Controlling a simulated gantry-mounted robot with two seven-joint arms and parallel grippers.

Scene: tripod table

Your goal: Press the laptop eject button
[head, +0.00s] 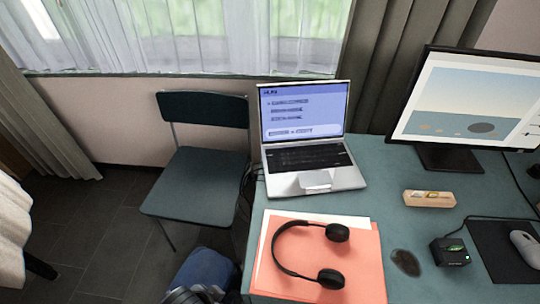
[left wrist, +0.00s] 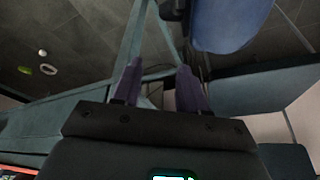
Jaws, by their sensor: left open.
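The open laptop (head: 304,137) stands near the back left of the teal table (head: 385,182), with a lit pale blue screen, a black keyboard and a silver body. A pale rectangular piece shows at the front middle of its base. I cannot make out an eject button at this size. In the left wrist view, my left gripper (left wrist: 158,84) has its two dark fingers apart with nothing held between them. It is away from the laptop, which is not visible in that view. My right gripper is not in view.
Black headphones (head: 290,251) lie on a salmon folder (head: 355,270) at the table's front left. A monitor (head: 440,157), small wooden box (head: 429,198), black device (head: 450,252) and mouse (head: 524,246) are to the right. A chair (head: 205,172) stands left of the table.

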